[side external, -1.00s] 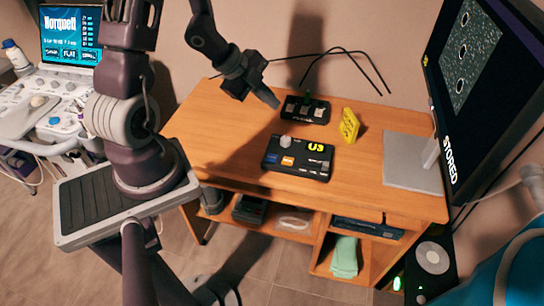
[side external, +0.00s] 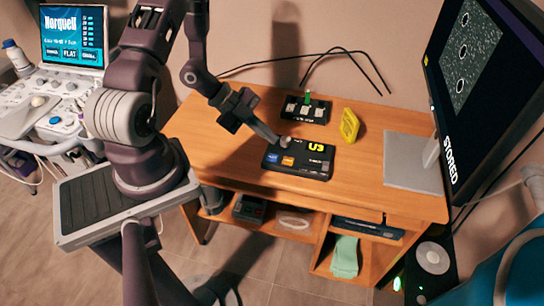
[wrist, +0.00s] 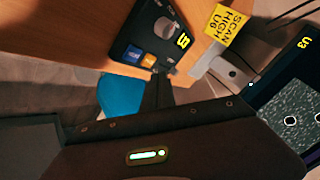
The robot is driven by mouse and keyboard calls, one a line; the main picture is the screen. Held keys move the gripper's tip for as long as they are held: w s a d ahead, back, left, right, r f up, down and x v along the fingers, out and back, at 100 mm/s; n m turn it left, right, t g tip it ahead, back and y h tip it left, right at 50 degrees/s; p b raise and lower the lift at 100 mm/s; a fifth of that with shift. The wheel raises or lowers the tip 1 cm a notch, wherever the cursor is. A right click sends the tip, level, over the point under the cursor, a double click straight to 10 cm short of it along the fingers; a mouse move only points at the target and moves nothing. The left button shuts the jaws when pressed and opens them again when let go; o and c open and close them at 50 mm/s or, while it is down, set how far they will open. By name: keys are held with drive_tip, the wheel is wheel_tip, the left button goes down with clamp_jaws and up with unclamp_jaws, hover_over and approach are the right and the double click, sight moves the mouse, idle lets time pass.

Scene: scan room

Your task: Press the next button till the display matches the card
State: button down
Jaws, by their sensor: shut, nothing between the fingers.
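A black control box (side external: 325,163) lies on the wooden table with a grey knob, a blue and an orange button, and a yellow U3; it also shows in the wrist view (wrist: 145,28). A yellow card (side external: 349,125) stands right of the box; in the wrist view the card (wrist: 228,25) reads SCAN HIGH U6. The monitor (side external: 475,95) reads STORED, and the monitor (wrist: 300,85) shows U3 in the wrist view. No next label is readable.
A second black box (side external: 305,110) with several pale keys and a green part stands behind the control box. Black cables (side external: 345,52) run at the table's back. The monitor's grey base (side external: 410,165) takes the table's right. An ultrasound console (side external: 50,110) stands left.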

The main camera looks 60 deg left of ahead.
sight(268, 156)
drive_tip(key=shift+f, duration=2.05)
idle(0.4)
drive_tip(key=shift+f, duration=0.4)
drive_tip(key=shift+f, duration=0.4)
idle(0.4)
drive_tip(key=shift+r, duration=0.8)
drive_tip(key=shift+r, duration=0.1)
drive_tip(key=shift+r, duration=2.45)
